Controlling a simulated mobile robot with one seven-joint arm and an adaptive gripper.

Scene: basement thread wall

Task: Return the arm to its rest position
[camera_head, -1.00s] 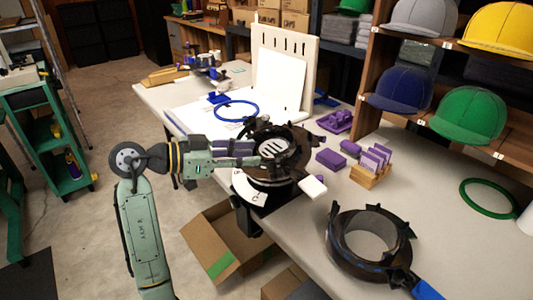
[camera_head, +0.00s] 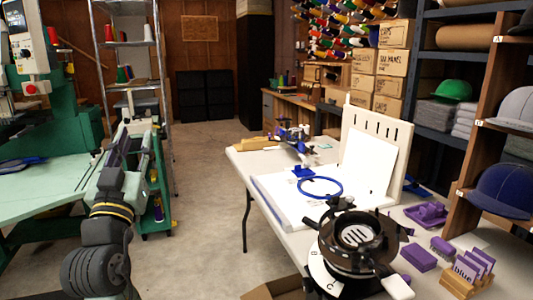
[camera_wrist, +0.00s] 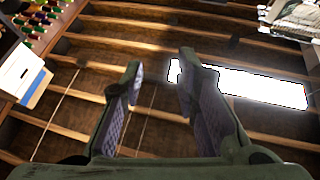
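My arm stands upright at the left of the head view, with my gripper (camera_head: 122,142) at its top, pointing up. It is well away from the white work table. In the wrist view my gripper (camera_wrist: 160,70) shows two purple-padded fingers spread apart with nothing between them, so it is open and empty. Behind the fingers are ceiling beams and a bright lamp (camera_wrist: 245,84). The lower part of my arm is cut off by the bottom of the head view.
A green machine with a pale green table (camera_head: 45,190) is at the left, close to my arm in the picture. The white work table (camera_head: 262,160) carries a black ring fixture (camera_head: 352,250), a blue hoop (camera_head: 321,187) and a slotted board (camera_head: 375,125). Open floor lies between.

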